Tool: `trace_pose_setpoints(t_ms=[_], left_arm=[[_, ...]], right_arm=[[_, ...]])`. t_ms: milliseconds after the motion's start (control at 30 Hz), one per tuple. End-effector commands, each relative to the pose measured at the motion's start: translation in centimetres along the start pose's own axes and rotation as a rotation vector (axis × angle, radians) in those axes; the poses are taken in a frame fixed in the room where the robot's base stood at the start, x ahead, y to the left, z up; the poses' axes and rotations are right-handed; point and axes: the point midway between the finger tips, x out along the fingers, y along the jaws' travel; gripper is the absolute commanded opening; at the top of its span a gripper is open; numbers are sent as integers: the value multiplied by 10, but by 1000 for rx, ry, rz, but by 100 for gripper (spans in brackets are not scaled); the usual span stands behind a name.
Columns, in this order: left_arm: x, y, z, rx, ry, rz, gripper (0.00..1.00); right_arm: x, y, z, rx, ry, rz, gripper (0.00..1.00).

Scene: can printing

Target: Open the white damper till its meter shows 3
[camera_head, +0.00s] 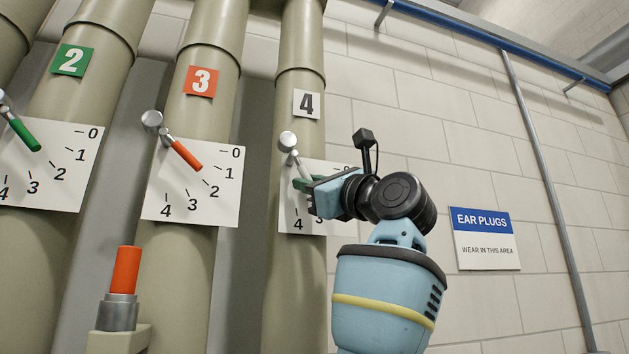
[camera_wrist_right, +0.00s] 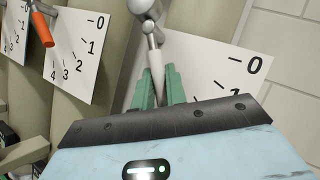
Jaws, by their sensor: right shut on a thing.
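The white damper's lever (camera_wrist_right: 157,60) hangs from a round metal knob (camera_head: 287,141) on the pipe with the white label 4 (camera_head: 306,104). It points steeply down and slightly right in the head view. Its meter plate (camera_head: 288,212) lies behind, with the 4 and part of the 3 below my gripper; the 2 is covered. The lever's lower end is hidden, so I cannot tell the exact reading. My right gripper (camera_head: 305,184) is shut on the lever; its green fingers flank it in the wrist view (camera_wrist_right: 159,90). My left gripper is not in view.
The red damper lever (camera_head: 186,154) by label 3 and the green lever (camera_head: 24,134) by label 2 are to the left. A red-topped post (camera_head: 125,270) stands at the lower left. An ear plugs sign (camera_head: 485,238) is on the brick wall, which is otherwise mostly bare.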

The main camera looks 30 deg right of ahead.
Motion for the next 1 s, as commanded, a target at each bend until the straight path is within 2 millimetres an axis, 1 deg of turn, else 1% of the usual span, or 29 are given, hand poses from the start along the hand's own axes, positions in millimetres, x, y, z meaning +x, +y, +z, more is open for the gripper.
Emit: trace_pose_setpoints(t_ms=[267,300,433,467,767,867,1000], left_arm=[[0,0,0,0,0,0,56],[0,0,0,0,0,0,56],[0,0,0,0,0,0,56],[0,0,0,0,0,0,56],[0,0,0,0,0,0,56],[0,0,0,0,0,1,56],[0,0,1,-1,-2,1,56]], right_arm=[[0,0,0,5,0,-2,0],[0,0,0,5,0,-2,16],[0,0,0,4,0,-2,33],[0,0,0,4,0,-1,35],[-1,0,0,3,-1,-2,35],[-6,0,0,3,-2,-3,35],[-22,0,0,3,-2,-3,35]])
